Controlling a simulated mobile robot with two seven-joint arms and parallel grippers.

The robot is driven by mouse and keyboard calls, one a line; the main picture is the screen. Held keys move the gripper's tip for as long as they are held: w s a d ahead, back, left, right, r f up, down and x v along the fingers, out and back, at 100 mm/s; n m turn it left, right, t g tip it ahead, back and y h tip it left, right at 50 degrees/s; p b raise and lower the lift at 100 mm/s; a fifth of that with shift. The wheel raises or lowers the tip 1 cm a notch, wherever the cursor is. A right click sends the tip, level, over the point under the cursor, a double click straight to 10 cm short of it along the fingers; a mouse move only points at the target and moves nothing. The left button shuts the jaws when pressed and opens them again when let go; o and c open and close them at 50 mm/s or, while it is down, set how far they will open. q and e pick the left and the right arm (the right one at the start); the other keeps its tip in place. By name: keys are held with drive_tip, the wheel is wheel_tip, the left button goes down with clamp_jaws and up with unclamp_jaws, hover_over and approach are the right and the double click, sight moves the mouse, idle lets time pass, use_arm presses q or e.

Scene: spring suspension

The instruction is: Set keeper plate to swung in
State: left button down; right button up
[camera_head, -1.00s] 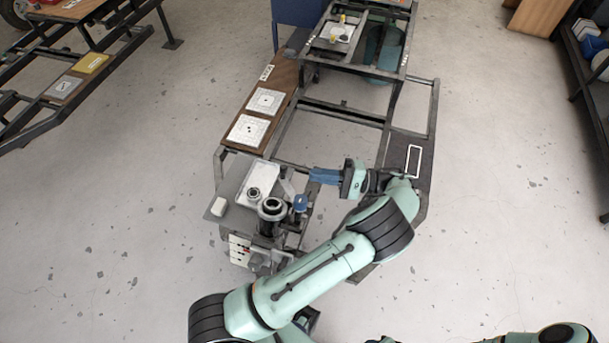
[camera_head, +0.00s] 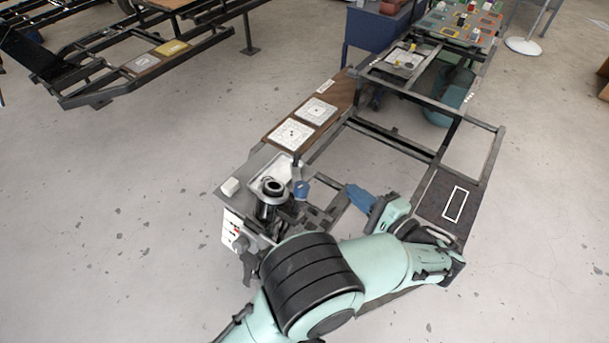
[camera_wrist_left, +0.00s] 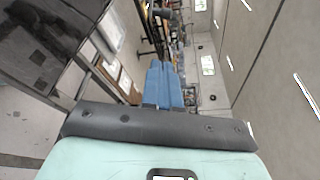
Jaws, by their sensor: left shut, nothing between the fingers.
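The spring fixture stands at the near end of the bench frame. It has a dark upright cylinder with a ring on top (camera_head: 272,190) and a small blue part (camera_head: 301,190) to its right. I cannot tell which part is the keeper plate. My left gripper (camera_head: 357,197) is right of the fixture and apart from it, with its blue fingers pointing toward it. In the left wrist view its blue fingers (camera_wrist_left: 164,84) are together and empty. My left arm covers the near side of the fixture. My right gripper is not in view.
A small white block (camera_head: 230,186) sits on the fixture's left corner. A brown board (camera_head: 336,97) with white marked squares runs behind it. A dark panel with a white outline (camera_head: 436,200) is on the right. The frame's middle is open down to the floor.

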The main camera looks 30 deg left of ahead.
sight(299, 174)
use_arm(q)
drive_tip(key=shift+d+r+t, duration=0.15)
drive_tip(key=shift+d+t, duration=0.1)
drive_tip(key=shift+t, duration=0.05)
drive_tip(key=shift+a, duration=0.1)
drive_tip(key=s+a+r+x, duration=0.1)
drive_tip(key=s+x, duration=0.1)
drive_tip(key=x, duration=1)
drive_tip(key=shift+a+f+b, duration=0.25)
drive_tip(key=shift+a+b, duration=0.15)
drive_tip(key=shift+b, duration=0.05)
